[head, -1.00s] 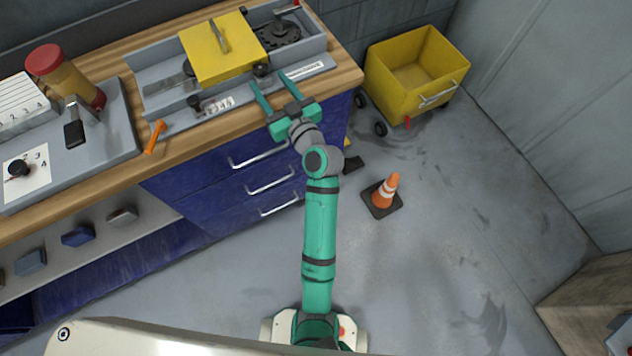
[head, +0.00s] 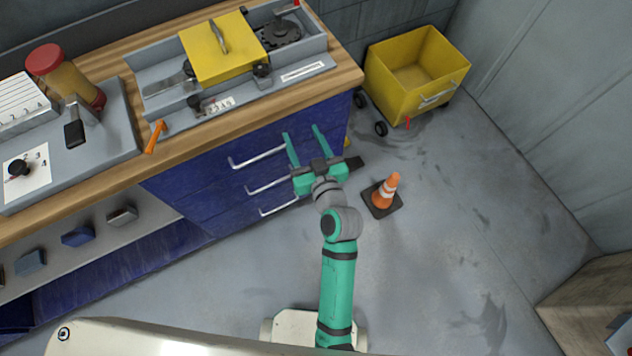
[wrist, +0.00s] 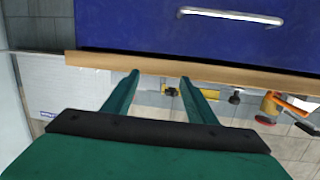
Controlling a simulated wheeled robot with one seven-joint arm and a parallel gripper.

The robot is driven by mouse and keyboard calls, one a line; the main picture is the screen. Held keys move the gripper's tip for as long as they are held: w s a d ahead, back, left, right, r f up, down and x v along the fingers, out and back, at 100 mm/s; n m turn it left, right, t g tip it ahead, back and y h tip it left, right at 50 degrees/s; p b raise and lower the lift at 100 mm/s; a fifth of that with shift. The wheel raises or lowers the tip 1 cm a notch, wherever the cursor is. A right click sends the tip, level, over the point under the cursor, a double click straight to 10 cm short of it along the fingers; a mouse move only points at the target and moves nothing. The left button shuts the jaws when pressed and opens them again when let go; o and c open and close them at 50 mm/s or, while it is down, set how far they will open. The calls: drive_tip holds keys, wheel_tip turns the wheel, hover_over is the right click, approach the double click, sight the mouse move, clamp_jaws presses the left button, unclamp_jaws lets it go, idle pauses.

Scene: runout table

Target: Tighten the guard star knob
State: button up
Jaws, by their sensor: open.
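The yellow guard (head: 212,58) sits on a grey machine bed on the bench. A dark knob (head: 262,72) is at its front right corner, and a second dark knob (head: 194,102) is further left on the bed's front. I cannot tell from their shape which is the star knob. My gripper (head: 302,131) is open and empty, in front of the blue drawers, apart from both knobs. In the wrist view the open fingers (wrist: 160,76) point toward the bench edge, with a dark knob (wrist: 234,97) beyond, right of the fingers.
Drawer handles (head: 258,157) protrude near my gripper. A yellow cart (head: 405,85) stands right of the bench, and an orange cone (head: 387,190) stands on the floor.

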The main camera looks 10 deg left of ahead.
drive_tip(key=s+d+f+m+h, duration=0.4)
drive_tip(key=s+f, duration=0.1)
drive_tip(key=s, duration=0.5)
drive_tip(key=shift+d+h, duration=0.15)
drive_tip(key=shift+h, duration=0.25)
drive_tip(key=shift+f, duration=0.1)
drive_tip(key=shift+w, duration=0.1)
drive_tip(key=n+t+y, duration=0.1)
drive_tip(key=n+y, duration=0.4)
drive_tip(key=y, duration=0.1)
approach(263, 75)
drive_tip(key=x, duration=0.9)
drive_tip(key=shift+w, duration=0.15)
drive_tip(key=shift+t, duration=0.3)
drive_tip(key=c, duration=1.1)
